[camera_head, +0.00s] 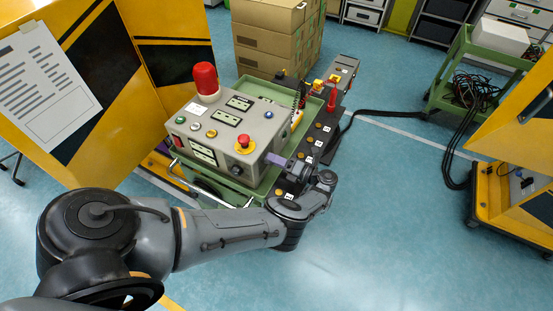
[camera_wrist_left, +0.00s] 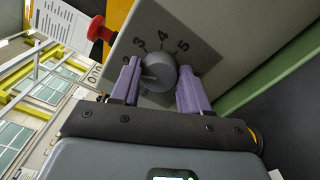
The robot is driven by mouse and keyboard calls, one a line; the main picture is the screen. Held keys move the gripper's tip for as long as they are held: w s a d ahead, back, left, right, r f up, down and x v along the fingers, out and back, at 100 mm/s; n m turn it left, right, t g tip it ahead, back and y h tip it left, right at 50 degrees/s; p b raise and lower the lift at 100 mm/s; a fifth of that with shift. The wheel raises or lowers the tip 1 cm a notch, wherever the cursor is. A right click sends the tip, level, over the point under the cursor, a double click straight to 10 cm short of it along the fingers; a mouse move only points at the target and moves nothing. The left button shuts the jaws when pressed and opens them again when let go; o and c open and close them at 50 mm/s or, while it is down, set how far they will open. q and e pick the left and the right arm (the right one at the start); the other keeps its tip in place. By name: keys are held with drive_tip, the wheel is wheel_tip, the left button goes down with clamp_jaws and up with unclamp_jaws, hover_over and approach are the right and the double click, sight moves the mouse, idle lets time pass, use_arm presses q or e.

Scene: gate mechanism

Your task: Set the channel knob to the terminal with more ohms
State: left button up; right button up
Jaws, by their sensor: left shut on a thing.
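The channel knob (camera_wrist_left: 160,68) is a grey round knob on a dark dial plate (camera_wrist_left: 190,38) with the numbers 3, 4 and 5 readable. My left gripper (camera_wrist_left: 158,76) has its two purple fingers on either side of the knob and is shut on it. Which number the knob points to is unclear. In the head view my left gripper (camera_head: 273,159) reaches the right side of the grey control box (camera_head: 222,122), and the knob is hidden there. A dark terminal strip (camera_head: 319,133) with several white-labelled terminals runs beside the box. My right gripper is out of view.
The box carries a red beacon (camera_head: 205,79), a red emergency button (camera_head: 244,141) and small displays, too small to read. A red probe (camera_head: 332,99) stands on the strip. Cardboard boxes (camera_head: 274,38) are behind. A green cart (camera_head: 470,75) is at right; open floor lies between.

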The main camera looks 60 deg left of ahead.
use_arm(q)
drive_tip(key=shift+f+m, duration=0.2)
drive_tip(key=shift+m, duration=4.1)
drive_tip(key=o, duration=1)
drive_tip(key=shift+d, duration=0.1)
